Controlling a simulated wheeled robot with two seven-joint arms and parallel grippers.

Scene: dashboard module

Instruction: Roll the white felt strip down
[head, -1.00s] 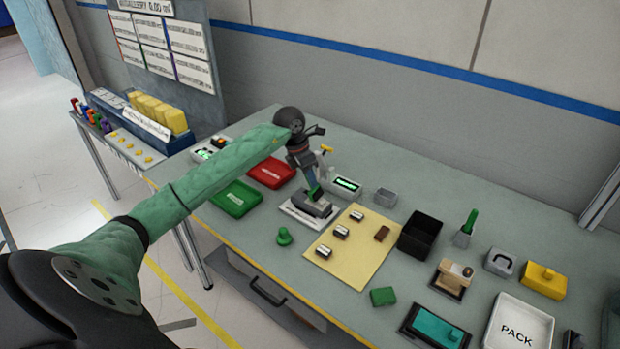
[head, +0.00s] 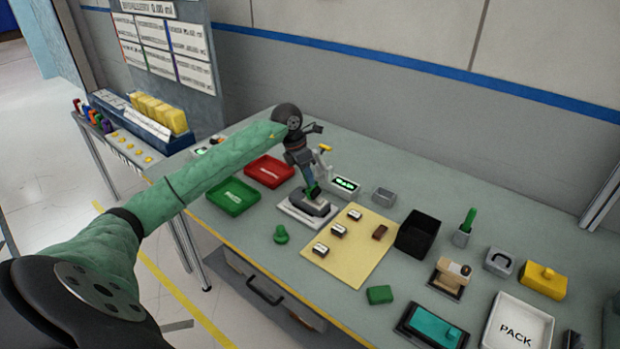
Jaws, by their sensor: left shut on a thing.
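My left gripper (head: 311,186) points down over a grey dashboard module (head: 309,204) on a white base plate (head: 292,214). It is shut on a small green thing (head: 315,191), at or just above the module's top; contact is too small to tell. I cannot make out the white felt strip; the gripper and wrist cover part of the module. My right gripper is not in view.
A stand with a yellow top (head: 325,149) and a lit display (head: 345,185) stand close to the gripper. Red (head: 269,171) and green (head: 233,197) trays lie left. A yellow mat (head: 350,259) with small parts and a black bin (head: 417,234) lie right.

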